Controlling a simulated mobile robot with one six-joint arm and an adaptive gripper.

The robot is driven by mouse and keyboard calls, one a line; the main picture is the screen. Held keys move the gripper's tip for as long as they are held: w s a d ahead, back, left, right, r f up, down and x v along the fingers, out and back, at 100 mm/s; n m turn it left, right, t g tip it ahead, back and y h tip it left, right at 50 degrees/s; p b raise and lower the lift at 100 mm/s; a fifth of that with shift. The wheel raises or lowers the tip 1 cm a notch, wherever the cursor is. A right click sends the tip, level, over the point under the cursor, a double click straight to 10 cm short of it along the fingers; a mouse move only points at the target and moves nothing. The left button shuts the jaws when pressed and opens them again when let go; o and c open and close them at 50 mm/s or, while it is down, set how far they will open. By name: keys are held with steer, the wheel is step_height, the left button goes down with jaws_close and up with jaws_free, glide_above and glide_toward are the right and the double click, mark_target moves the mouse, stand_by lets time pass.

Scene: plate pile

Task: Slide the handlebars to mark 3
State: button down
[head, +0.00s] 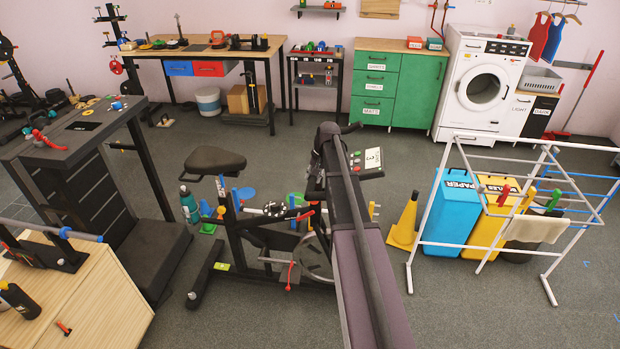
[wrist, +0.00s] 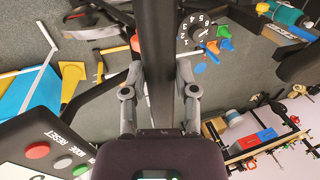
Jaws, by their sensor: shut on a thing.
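The exercise bike stands mid-floor in the head view, with its black saddle (head: 214,160) at the left. Its black handlebars (head: 350,128) are at the top right of the bike, partly covered by my arm. The console (head: 370,160) sits beside them; it also shows at lower left in the wrist view (wrist: 40,150). My gripper (wrist: 160,70) is shut with a finger on each side of a dark bar (wrist: 158,30) that appears to belong to the handlebars. A numbered dial (wrist: 197,30) is right of the bar. I cannot make out mark 3.
A drying rack (head: 480,210), a blue paper bin (head: 450,205) and a yellow cone (head: 405,222) stand right of the bike. A treadmill (head: 150,250) and a wooden cabinet (head: 80,300) are at the left. Open floor lies behind the bike.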

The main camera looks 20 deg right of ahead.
steer(key=shift+a+r+p, duration=0.1)
steer(key=shift+r+p, duration=1.45)
steer(key=shift+r, duration=0.35)
steer(key=shift+c, duration=1.9)
jaws_free()
steer(key=shift+f, duration=0.1)
